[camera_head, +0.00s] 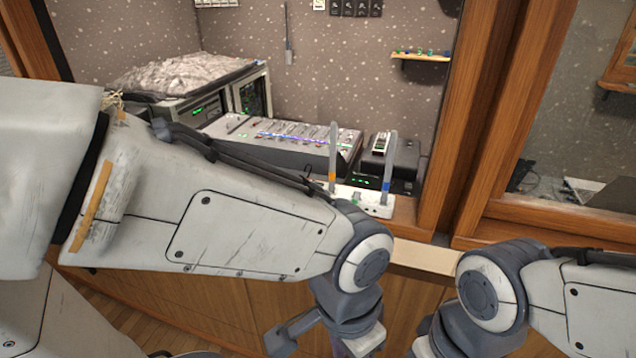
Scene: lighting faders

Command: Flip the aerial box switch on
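The aerial box (374,204) is a small white box with two upright grey antennas, one with an orange band (332,176) and one with a blue band (386,185). It stands near the front edge of the wooden ledge, at the middle of the head view. A small green part (356,198) shows on its top; I cannot tell whether this is the switch or how it is set. My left arm crosses in front and hides the box's left lower part. Both my wrists hang below the ledge at the bottom edge, and neither gripper's fingers show.
Behind the box is a lighting desk with faders (290,138). A dark device (390,155) stands right of the desk. Rack units (190,108) stand at the back left. A wooden post (470,120) rises to the right of the box.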

